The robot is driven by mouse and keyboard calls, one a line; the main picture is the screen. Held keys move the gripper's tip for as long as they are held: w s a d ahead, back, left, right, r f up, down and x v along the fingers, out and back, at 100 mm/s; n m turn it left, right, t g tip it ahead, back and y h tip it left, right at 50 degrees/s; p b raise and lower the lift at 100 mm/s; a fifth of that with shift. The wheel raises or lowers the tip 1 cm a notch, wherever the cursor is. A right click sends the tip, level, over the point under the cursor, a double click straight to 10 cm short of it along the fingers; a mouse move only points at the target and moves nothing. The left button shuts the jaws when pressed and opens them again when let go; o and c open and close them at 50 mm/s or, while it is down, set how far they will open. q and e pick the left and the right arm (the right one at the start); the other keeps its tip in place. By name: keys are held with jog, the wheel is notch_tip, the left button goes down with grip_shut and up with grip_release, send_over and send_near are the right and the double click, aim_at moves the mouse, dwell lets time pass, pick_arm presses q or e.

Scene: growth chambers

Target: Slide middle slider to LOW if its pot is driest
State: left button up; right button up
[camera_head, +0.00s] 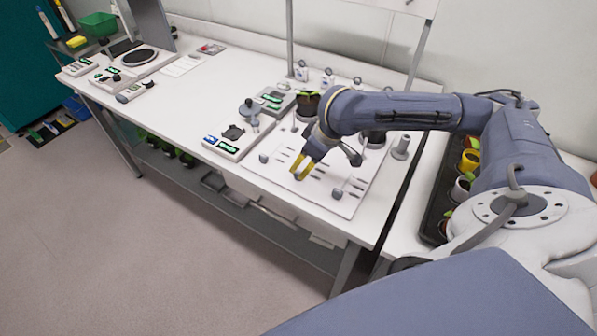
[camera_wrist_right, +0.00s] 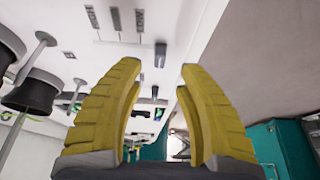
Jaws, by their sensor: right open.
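A white slider panel (camera_head: 350,205) lies on the bench with rows of short dark slots. One grey slider knob (camera_head: 263,158) is at its left and another (camera_head: 337,193) at its front right. My right gripper (camera_head: 300,170) has yellow fingers, open and pointing down over the panel between these knobs; it hides part of the middle. In the right wrist view a dark knob (camera_wrist_right: 160,55) shows between the open fingertips, with no visible contact. A dark pot with a plant (camera_head: 307,103) stands behind the panel; another dark pot (camera_head: 373,139) is partly behind my arm. Soil dryness cannot be told.
Grey-white devices with green displays (camera_head: 228,140) stand left of the panel. A black tray with coloured pots (camera_head: 468,160) is at the right. The bench's left middle (camera_head: 180,95) is mostly clear. A metal post (camera_head: 290,40) rises behind.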

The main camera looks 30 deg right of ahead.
aim_at(299, 172)
jog(key=shift+x, duration=2.6)
jog(key=shift+c, duration=0.2)
grip_shut()
jog(key=shift+d, duration=0.1)
